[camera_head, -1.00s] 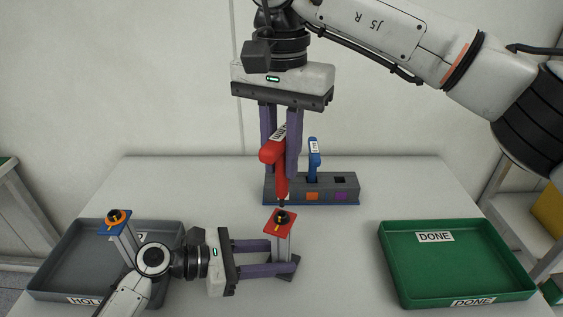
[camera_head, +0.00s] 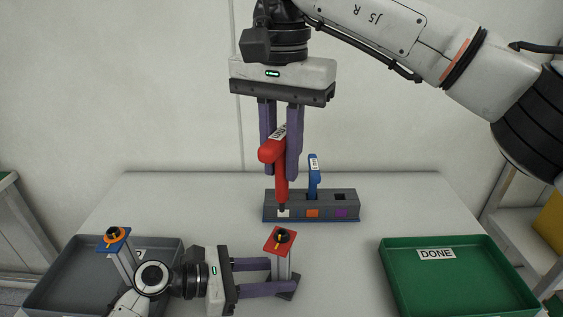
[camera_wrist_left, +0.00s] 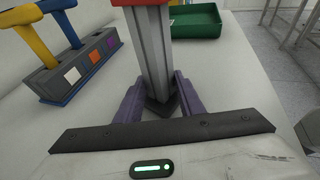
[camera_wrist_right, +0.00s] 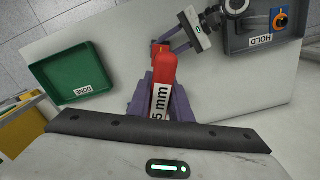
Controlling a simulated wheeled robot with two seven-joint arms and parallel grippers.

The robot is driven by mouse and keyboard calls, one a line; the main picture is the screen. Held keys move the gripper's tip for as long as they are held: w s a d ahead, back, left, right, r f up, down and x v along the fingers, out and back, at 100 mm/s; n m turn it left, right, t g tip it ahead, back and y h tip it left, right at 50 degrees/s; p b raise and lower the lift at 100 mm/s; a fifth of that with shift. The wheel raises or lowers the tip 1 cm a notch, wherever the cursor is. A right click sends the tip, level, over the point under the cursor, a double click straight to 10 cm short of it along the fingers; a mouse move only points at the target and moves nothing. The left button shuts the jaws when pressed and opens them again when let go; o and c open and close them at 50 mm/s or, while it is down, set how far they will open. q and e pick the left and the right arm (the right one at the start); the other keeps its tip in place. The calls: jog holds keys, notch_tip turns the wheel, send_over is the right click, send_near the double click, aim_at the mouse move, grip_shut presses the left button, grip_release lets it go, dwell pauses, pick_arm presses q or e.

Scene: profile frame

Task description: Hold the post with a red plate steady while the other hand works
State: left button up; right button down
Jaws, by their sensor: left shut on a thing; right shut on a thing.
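The post with a red plate (camera_head: 271,246) stands upright at the front middle of the table. A dark fastener in an orange ring sits on its plate. My left gripper (camera_head: 285,276) is shut on this post below the plate; the left wrist view shows the grey post (camera_wrist_left: 152,50) between the fingers, its dark foot low down. My right gripper (camera_head: 281,170) is shut on a red driver (camera_head: 281,184), pointing down. Its tip is above the red plate, apart from it. The driver's handle, with a "5 mm" label, shows in the right wrist view (camera_wrist_right: 163,68).
A grey rack (camera_head: 350,212) behind the post holds a blue driver (camera_head: 313,178); a yellow driver (camera_wrist_left: 45,48) shows in the left wrist view. A grey HOLD tray (camera_head: 60,285), left, has a blue-plate post (camera_head: 114,241). A green DONE tray (camera_head: 460,283) at right looks empty.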

pick_arm(q)
jog(key=o, duration=0.9)
jog(key=shift+a, duration=0.1)
jog(key=v, duration=1.2)
jog(key=shift+s, duration=0.1)
